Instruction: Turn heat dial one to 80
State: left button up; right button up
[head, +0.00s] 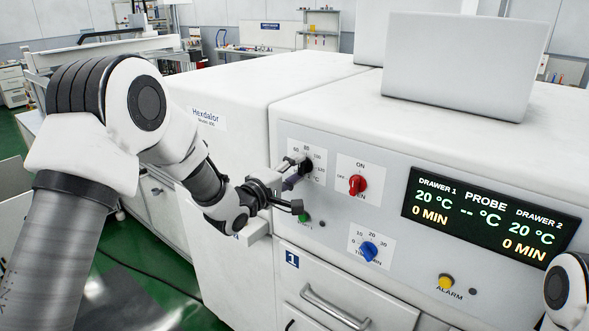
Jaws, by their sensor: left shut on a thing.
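Heat dial one (307,167) is a dark knob on a white scale plate at the left of the oven's front panel. Marks such as 60, 80 and 100 show around its top. My left gripper (296,174) reaches in from the left and is shut on this dial. The fingers cover much of the knob, so I cannot tell where its pointer stands. The display (490,215) reads 20 °C and 0 MIN for drawer 1 and for drawer 2. My right gripper is out of view; only part of my right arm shows at the lower right edge.
A red knob (357,184) sits right of the dial and a blue timer knob (369,251) below it. A green button (304,217) is just under my left gripper. A yellow alarm button (446,282) and a drawer handle (335,307) are lower. A grey box (460,65) stands on top.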

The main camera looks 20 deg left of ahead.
pick_arm(q)
jog(key=shift+n, duration=0.4)
jog(key=o, duration=1.1)
jog(key=shift+o, duration=0.2)
jog(key=v, duration=1.2)
